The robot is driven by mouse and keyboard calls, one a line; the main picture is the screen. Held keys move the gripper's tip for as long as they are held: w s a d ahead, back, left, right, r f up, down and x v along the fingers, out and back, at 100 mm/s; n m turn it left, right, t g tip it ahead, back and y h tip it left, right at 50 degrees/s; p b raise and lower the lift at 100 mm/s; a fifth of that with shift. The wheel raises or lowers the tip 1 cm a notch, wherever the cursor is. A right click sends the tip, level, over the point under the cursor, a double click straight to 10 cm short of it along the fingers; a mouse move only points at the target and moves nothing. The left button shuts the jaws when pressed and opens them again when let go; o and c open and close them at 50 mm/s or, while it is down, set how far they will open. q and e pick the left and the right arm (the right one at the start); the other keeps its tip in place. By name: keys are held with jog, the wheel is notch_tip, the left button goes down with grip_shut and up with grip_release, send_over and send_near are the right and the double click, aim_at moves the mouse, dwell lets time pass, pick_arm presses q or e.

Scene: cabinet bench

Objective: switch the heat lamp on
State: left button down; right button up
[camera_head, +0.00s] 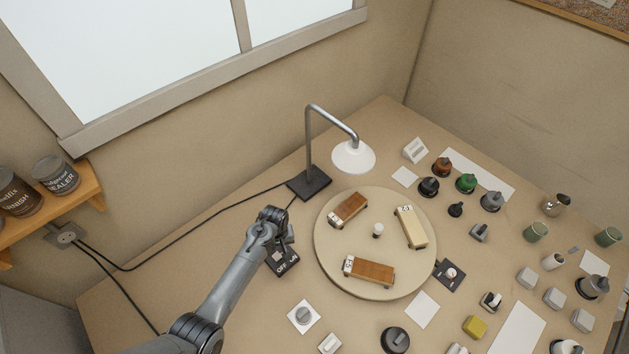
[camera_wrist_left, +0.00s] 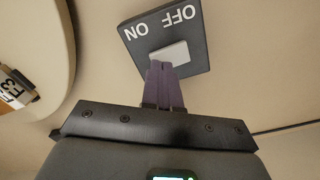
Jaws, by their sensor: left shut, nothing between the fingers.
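The heat lamp (camera_head: 352,156) has a white shade on a bent grey arm and a dark square base; no glow shows under it. Its dark switch box (camera_head: 284,264), marked OFF and ON, lies on the bench in front of the base. In the left wrist view the box (camera_wrist_left: 193,28) shows a pale rocker (camera_wrist_left: 172,53). My left gripper (camera_head: 284,242) is over the box and partly hides it. Its shut, empty fingertips (camera_wrist_left: 158,66) overlap the ON-side end of the rocker in the left wrist view. I cannot tell whether they touch or which way it is tipped. My right gripper is out of view.
A round turntable (camera_head: 375,284) with wooden toy cars stands right of the box. A dial on a white plate (camera_head: 303,316) lies in front. Black cables (camera_head: 190,234) run left to a wall socket. Several knobs and cups crowd the right.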

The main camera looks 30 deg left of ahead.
pick_arm(q)
jog(key=shift+f, duration=0.4)
jog(key=shift+f+b, duration=0.45)
jog(key=shift+b, duration=0.05)
jog(key=shift+r, duration=0.1)
notch_tip(320, 180, up, 7)
jog(key=p, duration=0.8)
dwell(0.4)
dwell(0.3)
